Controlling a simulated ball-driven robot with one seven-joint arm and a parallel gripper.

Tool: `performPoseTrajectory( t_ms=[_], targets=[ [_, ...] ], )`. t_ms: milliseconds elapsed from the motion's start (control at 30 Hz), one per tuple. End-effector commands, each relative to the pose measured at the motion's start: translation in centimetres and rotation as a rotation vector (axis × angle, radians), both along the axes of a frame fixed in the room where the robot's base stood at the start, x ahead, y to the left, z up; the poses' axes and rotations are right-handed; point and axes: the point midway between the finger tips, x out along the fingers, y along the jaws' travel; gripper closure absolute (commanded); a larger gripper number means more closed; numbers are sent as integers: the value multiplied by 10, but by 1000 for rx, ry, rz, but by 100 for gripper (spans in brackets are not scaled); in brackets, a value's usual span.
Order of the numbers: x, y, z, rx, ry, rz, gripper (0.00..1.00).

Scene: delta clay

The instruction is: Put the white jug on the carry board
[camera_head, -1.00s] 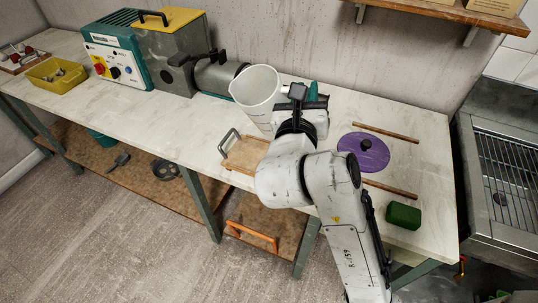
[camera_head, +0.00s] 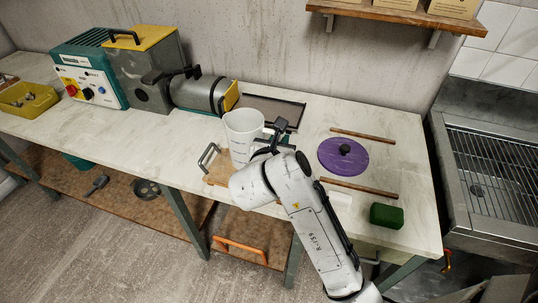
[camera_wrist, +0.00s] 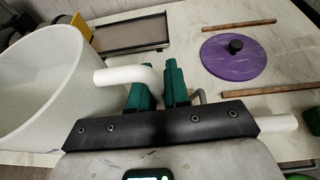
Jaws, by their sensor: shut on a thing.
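The white jug (camera_head: 241,133) stands upright at the carry board in the head view. Whether its base touches the board cannot be told. Its wide mouth and handle fill the left of the wrist view (camera_wrist: 40,85). My gripper (camera_wrist: 158,88) has its green fingers at the jug's handle and is shut on it. The wooden carry board (camera_head: 217,177) lies at the table's front edge with a grey metal handle at its left end. Much of the board is hidden by the jug and my arm.
A purple disc with a black knob (camera_head: 331,160) lies between two wooden sticks (camera_head: 362,135) on the right. A green block (camera_head: 386,216) is near the front right. A dark tray (camera_head: 280,108) lies behind the jug. A machine (camera_head: 145,75) stands at the back left.

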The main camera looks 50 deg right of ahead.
Motion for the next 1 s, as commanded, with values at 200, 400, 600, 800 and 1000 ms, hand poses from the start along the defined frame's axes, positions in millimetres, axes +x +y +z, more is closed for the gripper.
performPoseTrajectory(
  t_ms=[200, 400, 600, 800, 1000],
  targets=[
    [27, -8, -38, 2, 4, 0, 100],
    [38, -12, -50, 0, 2, 0, 100],
    [42, -13, -74, 1, 5, 2, 100],
    [42, -13, -87, 0, 2, 1, 100],
    [41, -13, -87, 0, 2, 1, 100]
  ],
)
